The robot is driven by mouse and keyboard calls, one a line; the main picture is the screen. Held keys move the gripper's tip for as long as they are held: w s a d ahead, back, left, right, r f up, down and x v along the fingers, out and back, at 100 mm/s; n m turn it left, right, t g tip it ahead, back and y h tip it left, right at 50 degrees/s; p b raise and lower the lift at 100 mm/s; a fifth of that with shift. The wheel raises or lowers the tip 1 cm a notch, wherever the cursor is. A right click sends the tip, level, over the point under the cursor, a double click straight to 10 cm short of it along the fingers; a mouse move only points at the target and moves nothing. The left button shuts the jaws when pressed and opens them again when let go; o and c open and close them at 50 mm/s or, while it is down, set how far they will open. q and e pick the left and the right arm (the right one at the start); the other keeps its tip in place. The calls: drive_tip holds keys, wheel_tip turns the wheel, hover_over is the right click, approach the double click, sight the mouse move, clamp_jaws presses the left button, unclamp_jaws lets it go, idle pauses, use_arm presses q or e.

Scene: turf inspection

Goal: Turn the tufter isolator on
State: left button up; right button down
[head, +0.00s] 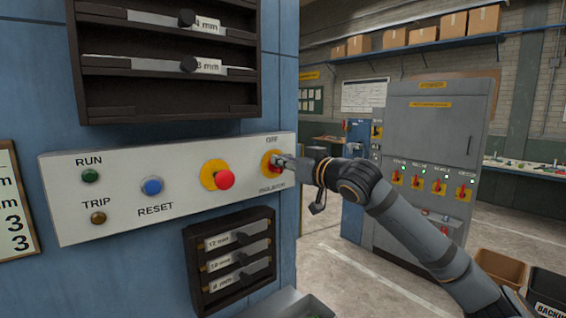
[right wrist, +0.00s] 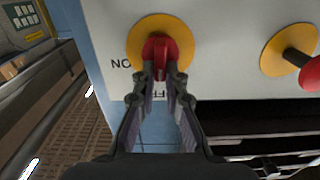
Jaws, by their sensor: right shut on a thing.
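The tufter isolator is a red rotary knob on a yellow disc (head: 267,158) at the right end of the white control panel (head: 120,185). "OFF" is printed above it and "ISOLATOR" below in the head view. My right gripper (head: 281,162) reaches it from the right. In the right wrist view, which is turned over, both fingertips (right wrist: 160,72) close on the bar of the red knob (right wrist: 160,46). The bar points at the "OFF" lettering, partly hidden by the fingers. "ON" stands to the left of the yellow disc there. My left gripper is not in view.
A red emergency button (head: 225,180) on a yellow disc sits beside the isolator, with a blue reset button (head: 152,186) further left. Dark racks (head: 230,262) stand above and below the panel. A grey power cabinet (head: 437,135) stands behind at the right.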

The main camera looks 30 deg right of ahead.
drive_tip(key=shift+d+f+m+b, duration=0.3)
drive_tip(key=shift+m+b, duration=1.35)
drive_tip(key=shift+m, duration=1.2)
drive_tip(key=shift+d+f+m+b, duration=0.25)
drive_tip(key=shift+m+b, duration=1.45)
drive_tip(key=shift+m, duration=1.2)
drive_tip(key=shift+d+f+m+b, duration=0.3)
drive_tip(key=shift+m+b, duration=1.35)
drive_tip(key=shift+m, duration=1.5)
drive_tip(key=c, duration=1.4)
unclamp_jaws()
